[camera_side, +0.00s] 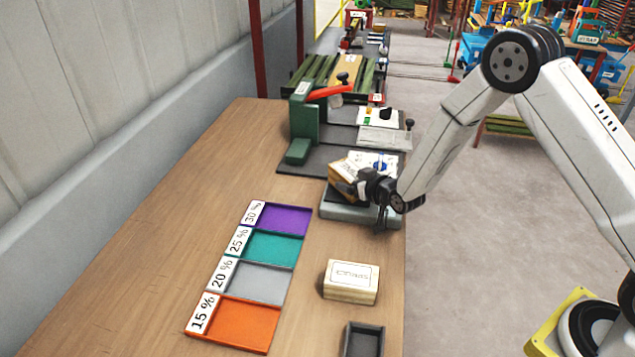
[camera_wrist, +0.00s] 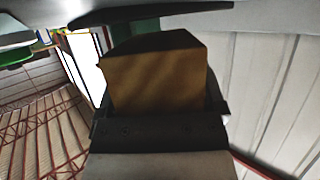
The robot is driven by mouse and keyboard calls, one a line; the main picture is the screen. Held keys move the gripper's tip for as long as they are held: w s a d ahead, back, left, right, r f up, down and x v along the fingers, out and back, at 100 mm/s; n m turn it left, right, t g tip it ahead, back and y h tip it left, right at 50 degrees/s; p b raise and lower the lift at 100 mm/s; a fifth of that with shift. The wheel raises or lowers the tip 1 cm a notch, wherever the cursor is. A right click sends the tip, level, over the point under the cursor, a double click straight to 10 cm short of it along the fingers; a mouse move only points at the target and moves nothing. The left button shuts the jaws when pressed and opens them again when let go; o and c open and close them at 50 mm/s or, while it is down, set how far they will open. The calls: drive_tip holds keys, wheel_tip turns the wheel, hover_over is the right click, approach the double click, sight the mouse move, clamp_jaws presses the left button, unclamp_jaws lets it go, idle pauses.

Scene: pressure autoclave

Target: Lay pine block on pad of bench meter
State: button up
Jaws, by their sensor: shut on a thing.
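The block in my gripper (camera_side: 364,186), taken as the pine block (camera_side: 342,181), is brown with a paler top; I cannot read a name on it. My gripper is shut on it and holds it tilted over the grey bench meter (camera_side: 345,212), at the bench's right edge. I cannot tell whether the block touches the pad, which the block and gripper largely hide. In the wrist view the brown face of the block (camera_wrist: 155,82) fills the middle, between the dark jaws.
A pale labelled block (camera_side: 350,283) lies nearer on the bench, with a dark open tray (camera_side: 363,340) before it. Purple, teal, grey and orange (camera_side: 240,325) trays marked 30 to 15 % stand left. A green press with a red lever (camera_side: 303,120) stands behind the meter.

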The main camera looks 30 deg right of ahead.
drive_tip(key=shift+f, duration=0.6)
drive_tip(key=shift+f, duration=0.1)
drive_tip(key=o, duration=1.1)
drive_tip(key=shift+f, duration=0.1)
drive_tip(key=shift+r, duration=0.2)
drive_tip(key=shift+v, duration=6)
drive_tip(key=shift+s, duration=0.1)
